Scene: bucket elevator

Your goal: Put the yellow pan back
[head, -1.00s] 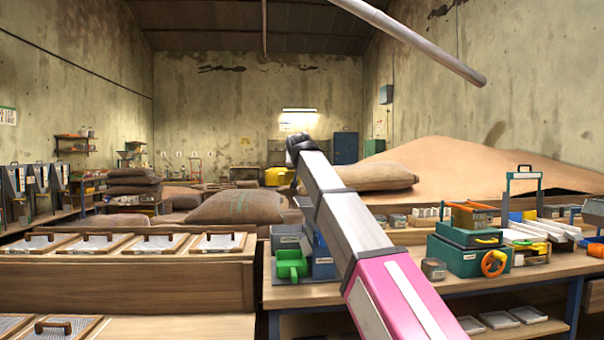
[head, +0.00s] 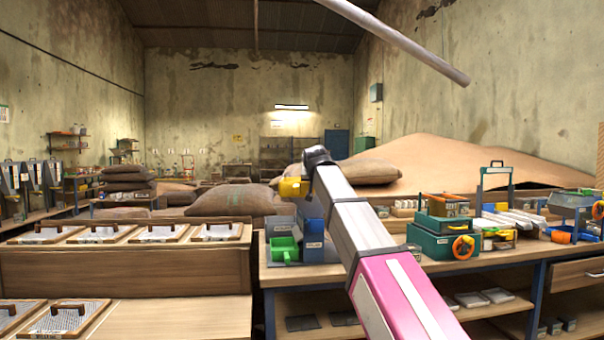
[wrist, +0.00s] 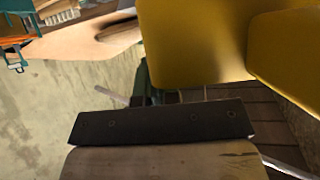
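The yellow pan (head: 292,189) shows just left of and below the far end of my arm in the head view. It fills the upper right of the wrist view (wrist: 195,40), very close to the camera. It is off the table and moves with my arm, so my gripper appears to be shut on it. The fingers are hidden in the head view and cannot be made out in the wrist view. A green pan (head: 285,249) sits at the left end of the right-hand workbench (head: 390,273), against a blue and grey unit (head: 312,234).
Teal boxes with an orange handwheel (head: 463,247) stand on the bench to the right. Mesh trays with wooden handles (head: 220,233) lie on a wooden counter at left. Sacks (head: 235,201) and a grain heap (head: 440,166) are behind. A pale pipe (head: 400,40) hangs overhead.

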